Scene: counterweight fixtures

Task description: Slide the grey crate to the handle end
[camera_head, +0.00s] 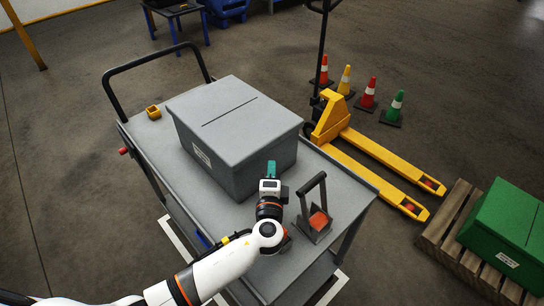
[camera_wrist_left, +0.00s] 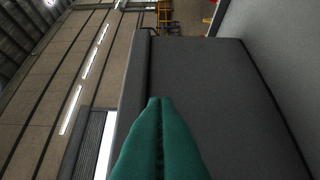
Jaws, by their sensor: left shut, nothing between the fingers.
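The grey crate (camera_head: 237,133), lidded and with a white label, stands on the grey cart (camera_head: 164,160). In the left wrist view the shut fingertips (camera_wrist_left: 160,100) point at the crate's dark grey wall (camera_wrist_left: 215,85). I cannot tell whether they touch it. My right gripper is not in view.
A small yellow block (camera_head: 153,112) lies on the cart top near the handle. A black-handled holder with an orange pad (camera_head: 318,221) stands on the cart's near right part. A yellow pallet jack (camera_head: 365,150), cones and a green crate (camera_head: 508,232) on a pallet are to the right.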

